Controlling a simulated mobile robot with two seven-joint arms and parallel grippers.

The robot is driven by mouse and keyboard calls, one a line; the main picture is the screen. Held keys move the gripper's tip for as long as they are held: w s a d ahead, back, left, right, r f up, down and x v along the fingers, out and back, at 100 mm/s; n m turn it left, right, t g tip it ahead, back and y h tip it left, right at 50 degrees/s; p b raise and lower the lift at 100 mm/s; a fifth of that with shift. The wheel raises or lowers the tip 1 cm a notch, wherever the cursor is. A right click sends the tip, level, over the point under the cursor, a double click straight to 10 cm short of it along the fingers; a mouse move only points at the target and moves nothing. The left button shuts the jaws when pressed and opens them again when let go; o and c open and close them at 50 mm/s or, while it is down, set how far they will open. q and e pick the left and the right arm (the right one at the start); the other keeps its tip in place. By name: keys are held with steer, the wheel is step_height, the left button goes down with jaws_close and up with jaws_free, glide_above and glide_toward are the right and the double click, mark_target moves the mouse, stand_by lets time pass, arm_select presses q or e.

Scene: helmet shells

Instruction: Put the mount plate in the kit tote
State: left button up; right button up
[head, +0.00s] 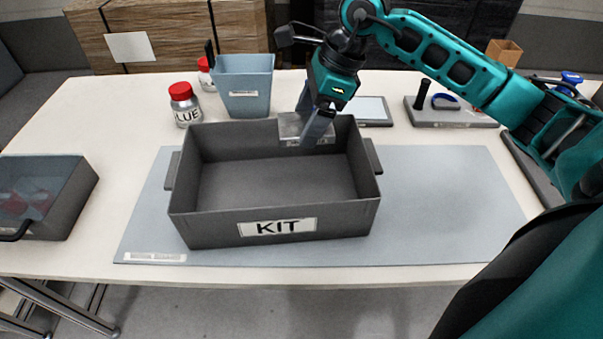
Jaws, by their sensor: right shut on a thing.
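The kit tote (278,225) is a dark grey open box with a "KIT" label on its front wall, standing on the blue-grey mat. My right gripper (312,138) reaches down from above at the tote's far wall. It is shut on the mount plate (290,126), a pale grey, shiny piece. The plate overlaps the tote's far rim in the picture, right of the middle. The fingers hide part of the plate, and I cannot tell whether it touches the wall. The visible tote floor is bare. My left gripper is not in view.
The mat (450,200) is clear right of the tote. Behind stand a glue jar (185,104), a blue-grey bin (245,88) and a grey tray with tools (448,112). A dark bin (62,205) stands at the left table edge.

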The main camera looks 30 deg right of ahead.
mark_target(301, 182)
step_height(301, 182, down, 14)
steer(key=shift+r, duration=0.1)
stand_by(0.4)
steer(key=shift+f+b, duration=0.2)
steer(key=shift+b, duration=0.2)
steer(key=o, duration=1.4)
steer(key=shift+r, duration=0.15)
